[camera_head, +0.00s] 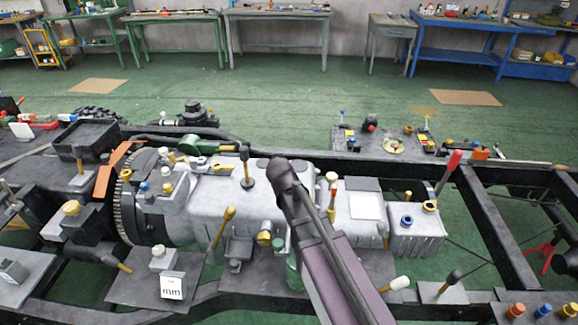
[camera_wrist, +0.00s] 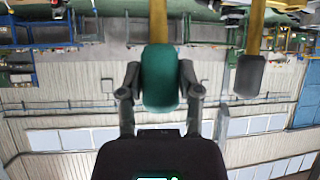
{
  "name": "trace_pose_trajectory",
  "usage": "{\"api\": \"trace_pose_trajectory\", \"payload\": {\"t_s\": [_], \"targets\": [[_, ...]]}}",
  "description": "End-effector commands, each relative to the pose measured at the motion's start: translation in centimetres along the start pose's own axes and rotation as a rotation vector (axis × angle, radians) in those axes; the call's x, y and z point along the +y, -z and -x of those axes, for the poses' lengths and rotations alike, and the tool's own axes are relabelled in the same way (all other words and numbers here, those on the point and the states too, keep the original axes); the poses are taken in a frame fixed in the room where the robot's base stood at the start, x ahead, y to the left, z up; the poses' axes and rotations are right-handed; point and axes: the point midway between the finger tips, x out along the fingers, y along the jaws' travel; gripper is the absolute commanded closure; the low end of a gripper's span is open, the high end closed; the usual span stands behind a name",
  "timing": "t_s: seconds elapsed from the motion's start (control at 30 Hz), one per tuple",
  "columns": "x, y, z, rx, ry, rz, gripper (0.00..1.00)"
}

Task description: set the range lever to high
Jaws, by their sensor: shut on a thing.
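In the wrist view, my gripper (camera_wrist: 160,76) is closed around a teal knob (camera_wrist: 160,88), with one dark finger on each side of it. The knob sits on the end of a yellow shaft (camera_wrist: 158,22). A second lever with a dark grey knob (camera_wrist: 249,76) on a yellow shaft stands beside it, apart from my fingers. In the head view, a black-knobbed yellow lever (camera_head: 245,153) rises from the grey gearbox housing (camera_head: 218,192). My arm covers the area to its right, so the held knob and my fingers are hidden there. No range marking is readable.
A yellow-handled lever (camera_head: 222,229) stands left of my arm, and a red-handled lever (camera_head: 449,171) stands at the right. Dark frame rails (camera_head: 512,233) border the housing. Green floor (camera_head: 300,93) lies open behind, with workbenches (camera_head: 276,13) along the wall.

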Motion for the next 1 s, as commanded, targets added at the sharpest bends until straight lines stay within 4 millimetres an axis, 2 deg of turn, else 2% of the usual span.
{"api": "trace_pose_trajectory", "payload": {"t_s": [0.03,0.23,0.57,0.6,0.7,1.0], "targets": [[0.26,-0.53,0.11,-0.001,-0.011,0.009,1.0],[-0.35,-0.43,0.23,0.017,-0.007,0.016,1.0],[-0.19,-0.43,0.29,0.018,-0.007,0.01,1.0],[-0.16,-0.43,0.28,0.018,-0.007,0.009,0.49],[-0.06,-0.37,0.22,0.019,-0.008,0.007,0.21],[0.17,-0.2,0.02,0.022,-0.011,0.007,0.21]]}}
